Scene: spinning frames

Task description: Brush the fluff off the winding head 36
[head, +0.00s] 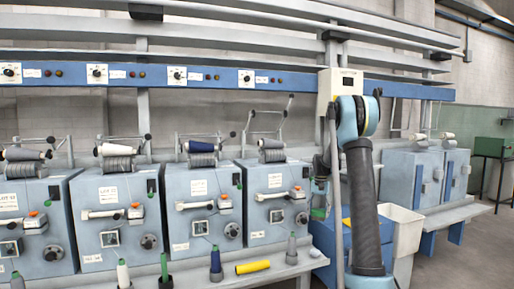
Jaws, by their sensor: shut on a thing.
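Several blue-grey winding heads stand in a row on a long bench. Their labels are too small for me to read, so I cannot tell which is 36. The rightmost head of the row (276,203) is nearest my arm; the one left of it (205,208) carries a dark blue package on top. My gripper (320,190) hangs beside the right end of the row, small and partly hidden by my arm. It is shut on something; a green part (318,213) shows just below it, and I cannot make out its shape. No fluff is clear at this size.
Cones and spools stand along the bench front, with a yellow tube (252,267) lying there. A pale bin (400,230) stands right of my arm. More blue machines (412,178) stand behind it. A blue control rail (215,78) runs above the heads. Floor at right is clear.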

